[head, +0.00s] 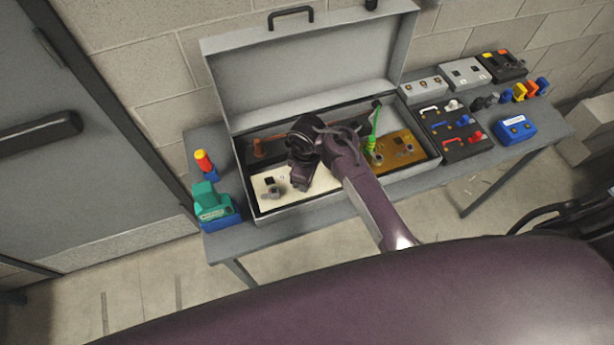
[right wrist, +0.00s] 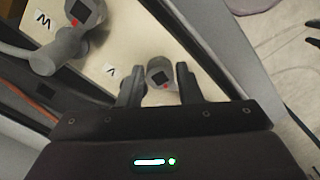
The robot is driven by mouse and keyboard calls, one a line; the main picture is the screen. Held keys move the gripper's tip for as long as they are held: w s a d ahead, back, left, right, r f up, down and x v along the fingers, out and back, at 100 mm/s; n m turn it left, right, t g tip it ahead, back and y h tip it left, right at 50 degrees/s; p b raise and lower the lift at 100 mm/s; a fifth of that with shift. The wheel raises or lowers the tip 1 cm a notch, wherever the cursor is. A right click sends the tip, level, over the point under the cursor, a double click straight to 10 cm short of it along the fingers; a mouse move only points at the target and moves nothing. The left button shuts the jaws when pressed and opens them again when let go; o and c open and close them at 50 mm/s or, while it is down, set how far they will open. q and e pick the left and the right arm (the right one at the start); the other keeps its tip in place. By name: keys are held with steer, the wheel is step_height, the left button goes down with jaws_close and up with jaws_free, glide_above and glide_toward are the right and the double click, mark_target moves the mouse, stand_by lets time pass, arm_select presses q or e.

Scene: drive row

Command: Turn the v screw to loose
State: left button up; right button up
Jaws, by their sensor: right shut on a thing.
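In the head view my right gripper (head: 301,182) points down over the cream panel (head: 325,182) inside an open grey case (head: 300,205) and hides the screw. My left gripper is not in view.
A similar grey post (right wrist: 87,12) with a "W" label (right wrist: 43,20) stands close by in the wrist view. A tan panel (head: 402,150) and a green stalk (head: 372,140) sit in the case's right half. A teal and blue item (head: 212,205) stands left; several blocks stand right.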

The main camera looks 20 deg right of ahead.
steer(key=shift+r, duration=0.1)
steer(key=o, duration=0.9)
